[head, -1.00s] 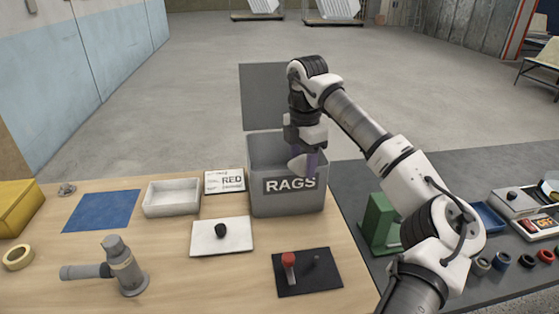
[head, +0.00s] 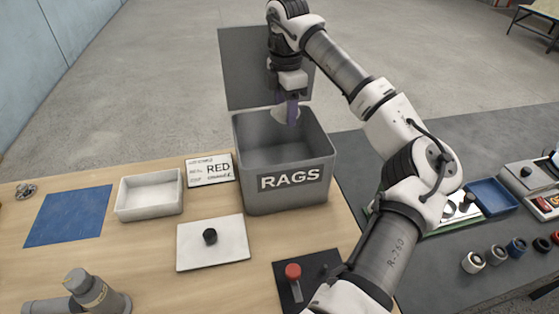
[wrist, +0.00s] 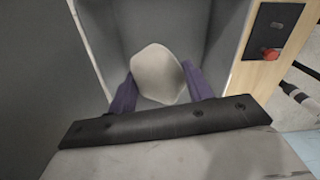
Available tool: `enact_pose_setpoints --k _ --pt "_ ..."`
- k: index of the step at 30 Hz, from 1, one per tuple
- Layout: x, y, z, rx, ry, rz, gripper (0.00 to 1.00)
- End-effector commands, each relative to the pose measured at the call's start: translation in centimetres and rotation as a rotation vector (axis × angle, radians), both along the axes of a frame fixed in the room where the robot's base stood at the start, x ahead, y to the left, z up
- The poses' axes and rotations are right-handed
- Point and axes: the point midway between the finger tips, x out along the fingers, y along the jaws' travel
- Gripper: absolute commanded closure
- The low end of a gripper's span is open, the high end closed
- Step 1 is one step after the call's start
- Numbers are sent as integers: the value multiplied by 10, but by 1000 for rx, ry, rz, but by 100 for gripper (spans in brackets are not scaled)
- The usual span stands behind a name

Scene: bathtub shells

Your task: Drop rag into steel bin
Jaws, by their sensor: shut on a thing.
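The grey steel bin (head: 245,185) marked RAGS stands open on the wooden table, its dark lid (head: 240,70) raised behind it. My gripper (head: 291,110) has purple fingers shut on a pale, whitish rag (head: 279,115). In the head view the rag hangs over the back part of the bin's opening. In the wrist view the rag (wrist: 158,72) sits between the two fingers (wrist: 160,88), with the bin's grey inner walls (wrist: 205,35) around and below it. The bin's floor is partly hidden by the rag.
A white tray (head: 150,208), a RED card (head: 209,184) and a white plate with a black knob (head: 210,257) lie left of the bin. A red-knobbed lever panel (head: 284,264) is in front. A blue tray (head: 493,189) is at the right.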

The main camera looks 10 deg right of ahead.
Motion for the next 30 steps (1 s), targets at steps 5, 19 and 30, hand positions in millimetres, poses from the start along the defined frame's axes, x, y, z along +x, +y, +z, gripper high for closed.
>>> enact_pose_setpoints --k 5,19,30 --pt "0 0 -23 1 2 1 71" --pt "0 0 -39 -1 0 0 71" --pt "0 0 -39 -1 0 0 24"
